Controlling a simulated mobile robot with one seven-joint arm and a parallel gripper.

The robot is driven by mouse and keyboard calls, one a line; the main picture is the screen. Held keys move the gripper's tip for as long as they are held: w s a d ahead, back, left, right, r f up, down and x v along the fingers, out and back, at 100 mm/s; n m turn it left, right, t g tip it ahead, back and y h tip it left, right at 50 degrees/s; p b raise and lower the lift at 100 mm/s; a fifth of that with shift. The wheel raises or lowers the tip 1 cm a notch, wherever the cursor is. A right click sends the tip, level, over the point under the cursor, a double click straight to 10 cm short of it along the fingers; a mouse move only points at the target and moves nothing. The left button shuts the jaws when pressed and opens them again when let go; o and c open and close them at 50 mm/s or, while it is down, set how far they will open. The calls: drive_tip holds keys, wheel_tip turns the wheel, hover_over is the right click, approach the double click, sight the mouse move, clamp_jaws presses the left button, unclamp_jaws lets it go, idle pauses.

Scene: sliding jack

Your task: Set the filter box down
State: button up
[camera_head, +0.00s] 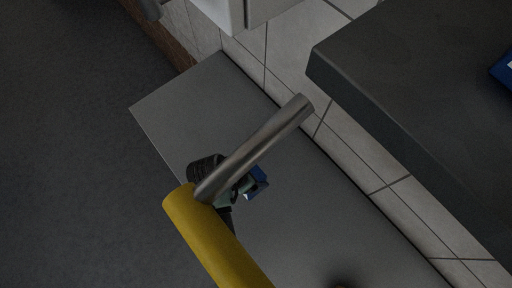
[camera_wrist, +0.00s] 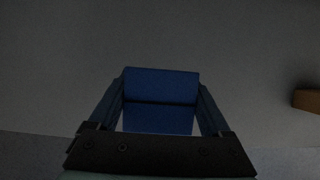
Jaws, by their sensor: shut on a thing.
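The filter box, a small blue box (camera_head: 258,183), shows beside my gripper in the head view, partly hidden by my arm. In the wrist view the blue box (camera_wrist: 161,84) sits between the two fingers of my gripper (camera_wrist: 162,100), which is shut on it. Its upper and lower faces show, with a dark line between them. In the head view the box is over a flat grey surface (camera_head: 300,215). I cannot tell whether it touches that surface or is held above it.
A dark raised counter (camera_head: 400,85) stands at the upper right, with another blue thing (camera_head: 503,68) at its edge. A white cabinet (camera_head: 222,8) is at the top. Pale tiles run along the grey surface. The wrist view shows a brown block (camera_wrist: 307,100) at right.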

drive_tip(key=shift+f, duration=2.7)
drive_tip(key=shift+f, duration=0.15)
drive_tip(key=o, duration=1.5)
drive_tip(key=shift+c, duration=0.2)
drive_tip(key=v, duration=1.2)
